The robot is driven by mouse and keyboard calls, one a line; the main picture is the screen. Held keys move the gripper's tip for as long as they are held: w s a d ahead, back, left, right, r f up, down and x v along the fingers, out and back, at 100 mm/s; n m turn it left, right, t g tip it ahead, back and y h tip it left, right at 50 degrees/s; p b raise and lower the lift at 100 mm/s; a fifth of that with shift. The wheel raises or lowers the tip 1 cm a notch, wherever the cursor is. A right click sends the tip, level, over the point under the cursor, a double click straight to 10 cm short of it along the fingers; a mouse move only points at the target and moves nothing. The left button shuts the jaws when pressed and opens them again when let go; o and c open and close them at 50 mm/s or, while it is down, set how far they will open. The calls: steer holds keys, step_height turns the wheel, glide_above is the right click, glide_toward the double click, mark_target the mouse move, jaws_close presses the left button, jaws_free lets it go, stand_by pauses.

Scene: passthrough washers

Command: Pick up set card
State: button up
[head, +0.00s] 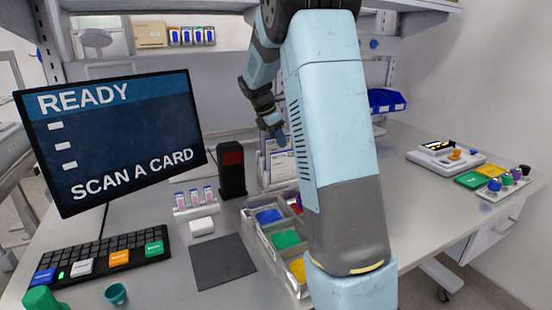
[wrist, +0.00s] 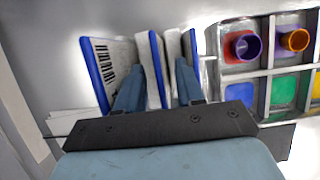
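Several upright cards stand in a rack behind the bench's middle; the head view shows a white card (head: 283,165) with print. In the wrist view the cards have blue edges: one with a barcode (wrist: 112,70) at left, one in the middle (wrist: 154,65), one at right (wrist: 188,50). Which is the set card I cannot tell. My gripper (head: 277,137) points down at the rack top. In the wrist view my gripper (wrist: 160,82) has its fingers apart, with the middle card's line between them. Whether they touch it is unclear. My arm hides part of the rack.
A tray (head: 262,236) with coloured compartments lies in front of the rack, and a black reader (head: 232,170) stands to its left. The monitor (head: 115,140) reads "READY, SCAN A CARD". A dark mat (head: 222,262) and keyboard (head: 100,262) lie nearer.

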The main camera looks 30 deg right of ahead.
jaws_close()
stand_by(0.3)
stand_by(0.3)
